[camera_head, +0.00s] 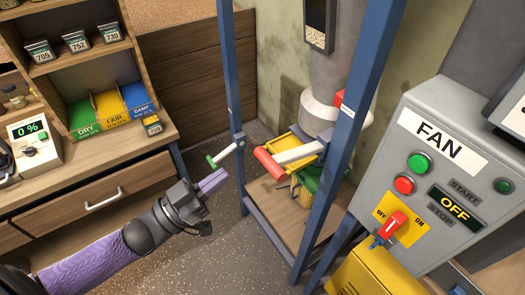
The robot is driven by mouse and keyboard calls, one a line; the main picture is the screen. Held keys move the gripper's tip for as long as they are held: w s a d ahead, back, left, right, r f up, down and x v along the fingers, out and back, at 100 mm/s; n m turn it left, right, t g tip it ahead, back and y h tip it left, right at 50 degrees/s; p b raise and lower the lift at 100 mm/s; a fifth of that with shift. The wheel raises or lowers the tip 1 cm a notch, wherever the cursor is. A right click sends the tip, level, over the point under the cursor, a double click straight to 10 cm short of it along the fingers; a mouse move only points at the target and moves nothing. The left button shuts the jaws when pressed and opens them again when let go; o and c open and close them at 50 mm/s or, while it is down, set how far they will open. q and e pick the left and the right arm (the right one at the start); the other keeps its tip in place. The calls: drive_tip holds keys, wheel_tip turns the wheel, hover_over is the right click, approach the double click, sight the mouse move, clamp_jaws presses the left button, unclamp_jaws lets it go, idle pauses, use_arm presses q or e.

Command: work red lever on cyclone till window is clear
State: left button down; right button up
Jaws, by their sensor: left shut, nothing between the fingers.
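The grey cyclone (345,62) stands behind the blue frame. Its dark-framed window (318,18) shows pale grains in its lower part. My right gripper is out of view.
A green-gripped lever (224,154) sits by the left blue post (230,75). The FAN box (440,160) reads OFF, with a red switch (393,224). A wooden desk (100,185) with a scale (35,138) stands left.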

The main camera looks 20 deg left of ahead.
use_arm(q)
wheel_tip(320, 180, up, 3)
drive_tip(key=p, duration=0.2)
hover_over(262, 161)
drive_tip(key=s, duration=0.1)
drive_tip(key=f, duration=0.1)
drive_tip(key=f+b, duration=0.1)
drive_tip(key=shift+s+d+f, duration=0.1)
drive_tip(key=shift+d+f, duration=0.1)
drive_tip(key=shift+f, duration=0.7)
wheel_tip(262, 161, down, 9)
drive_tip(key=t+h+b, duration=0.3)
drive_tip(key=t+b, duration=0.1)
drive_tip(key=b, duration=1.3)
drive_tip(key=shift+s+a+b, duration=0.25)
drive_tip(key=shift+s+b, duration=0.1)
drive_tip(key=shift+b, duration=0.05)
